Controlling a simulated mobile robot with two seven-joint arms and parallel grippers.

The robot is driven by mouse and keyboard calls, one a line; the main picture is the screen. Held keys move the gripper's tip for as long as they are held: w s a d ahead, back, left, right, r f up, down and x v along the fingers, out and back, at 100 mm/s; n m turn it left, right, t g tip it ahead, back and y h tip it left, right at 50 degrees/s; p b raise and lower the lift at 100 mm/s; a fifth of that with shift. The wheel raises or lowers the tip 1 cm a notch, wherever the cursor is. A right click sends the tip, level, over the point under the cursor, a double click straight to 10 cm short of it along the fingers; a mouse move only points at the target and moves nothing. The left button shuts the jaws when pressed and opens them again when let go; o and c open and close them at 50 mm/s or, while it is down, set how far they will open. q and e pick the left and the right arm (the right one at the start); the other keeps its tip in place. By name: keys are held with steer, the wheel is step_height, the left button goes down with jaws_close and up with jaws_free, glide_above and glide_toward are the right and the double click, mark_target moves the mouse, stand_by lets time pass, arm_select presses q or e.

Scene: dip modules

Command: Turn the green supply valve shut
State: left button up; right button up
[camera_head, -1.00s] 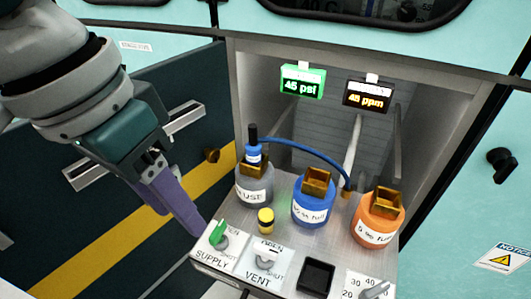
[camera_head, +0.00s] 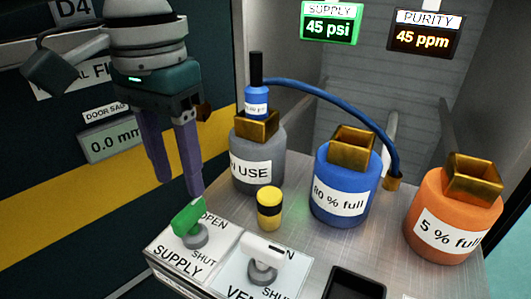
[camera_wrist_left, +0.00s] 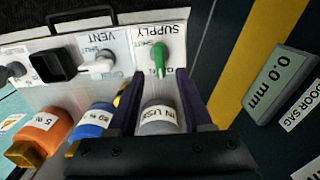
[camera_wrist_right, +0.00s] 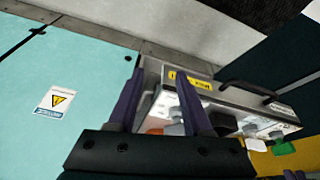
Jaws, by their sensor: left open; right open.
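The green supply valve (camera_head: 189,217) is a green lever on a grey round base, on a white plate marked SUPPLY, OPEN and SHUT. The lever lies by the OPEN lettering. My left gripper (camera_head: 178,187) is open and empty, pointing down just above and behind the lever in the head view. In the left wrist view, the valve (camera_wrist_left: 159,58) shows between and just beyond the tips of my left gripper (camera_wrist_left: 158,76); I see no contact. My right gripper (camera_wrist_right: 160,68) is open and empty, seen only in its own wrist view.
The white vent valve (camera_head: 264,255) is right of the supply valve. Behind stand a yellow-black cap (camera_head: 269,208), a grey IN USE bottle (camera_head: 257,150), a blue bottle (camera_head: 343,185) and an orange bottle (camera_head: 452,215). A blue hose (camera_head: 335,103) arches over. The supply display (camera_head: 331,25) reads 45 psi.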

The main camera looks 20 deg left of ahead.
mark_target(188, 209)
arm_select(q)
step_height(188, 209, down, 6)
steer(key=shift+r+b, duration=0.2)
steer(key=shift+b, duration=0.65)
jaws_close()
